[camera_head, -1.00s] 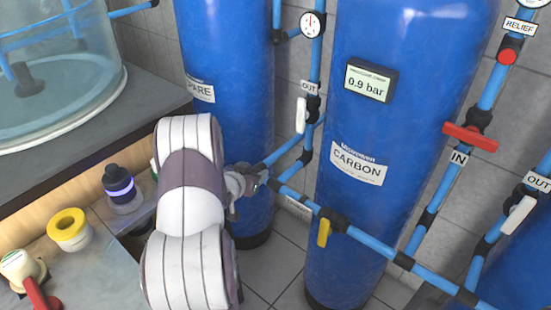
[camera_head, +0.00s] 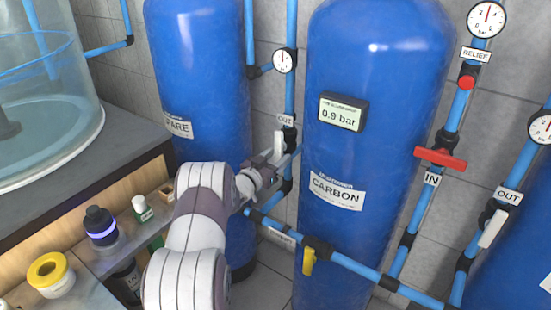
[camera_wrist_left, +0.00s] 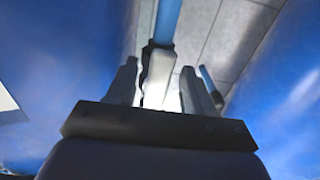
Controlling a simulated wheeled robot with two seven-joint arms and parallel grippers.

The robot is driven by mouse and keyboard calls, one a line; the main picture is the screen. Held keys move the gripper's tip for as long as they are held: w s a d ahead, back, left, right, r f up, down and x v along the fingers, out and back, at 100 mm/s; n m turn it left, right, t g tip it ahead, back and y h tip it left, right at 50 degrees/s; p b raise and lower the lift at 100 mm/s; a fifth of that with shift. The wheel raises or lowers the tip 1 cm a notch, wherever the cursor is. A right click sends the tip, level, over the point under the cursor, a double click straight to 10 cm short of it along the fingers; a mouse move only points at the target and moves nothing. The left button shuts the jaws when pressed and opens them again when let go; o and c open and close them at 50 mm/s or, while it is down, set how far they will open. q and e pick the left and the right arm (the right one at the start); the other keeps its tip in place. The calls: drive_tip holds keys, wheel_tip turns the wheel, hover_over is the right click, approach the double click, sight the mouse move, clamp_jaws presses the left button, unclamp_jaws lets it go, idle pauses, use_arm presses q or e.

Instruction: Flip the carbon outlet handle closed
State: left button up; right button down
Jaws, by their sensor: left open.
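The white handle (camera_head: 279,143) under the left OUT label (camera_head: 285,120) stands lengthwise along the vertical blue pipe, between the SPARE and CARBON tanks. My left gripper (camera_head: 271,162) is at its lower part. In the left wrist view the white handle (camera_wrist_left: 157,76) stands between the two open fingers of my left gripper (camera_wrist_left: 160,70). Whether a finger touches it I cannot tell. The CARBON tank (camera_head: 375,110) is just right of the gripper. My right gripper is not in view.
A red IN handle (camera_head: 441,158), a red relief knob (camera_head: 466,83), a yellow handle (camera_head: 308,261) and another white OUT handle (camera_head: 492,228) sit on nearby pipes. The SPARE tank (camera_head: 197,70) is close to my left arm. Bottles stand on a shelf at lower left.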

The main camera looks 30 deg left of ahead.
use_arm(q)
clamp_jaws()
drive_tip(key=shift+f, duration=0.1)
drive_tip(key=shift+a+f+m+b, duration=0.1)
drive_tip(key=shift+a+m+b, duration=0.1)
drive_tip(key=shift+m+b, duration=0.8)
drive_tip(key=shift+w+a+r+m+b, duration=0.1)
drive_tip(key=shift+a+r+m+b, duration=0.35)
drive_tip(key=shift+m+b, duration=2.1)
drive_tip(key=shift+s+a+r+m+b, duration=0.1)
drive_tip(key=shift+a+r+m+b, duration=0.35)
drive_tip(key=shift+m+b, duration=2.1)
drive_tip(key=shift+w+a+r+m+b, duration=0.1)
drive_tip(key=shift+a+r+m+b, duration=0.3)
drive_tip(key=shift+m+b, duration=2.15)
drive_tip(key=shift+d+r+m, duration=0.15)
drive_tip(key=shift+r+m, duration=0.05)
drive_tip(key=shift+m, duration=0.25)
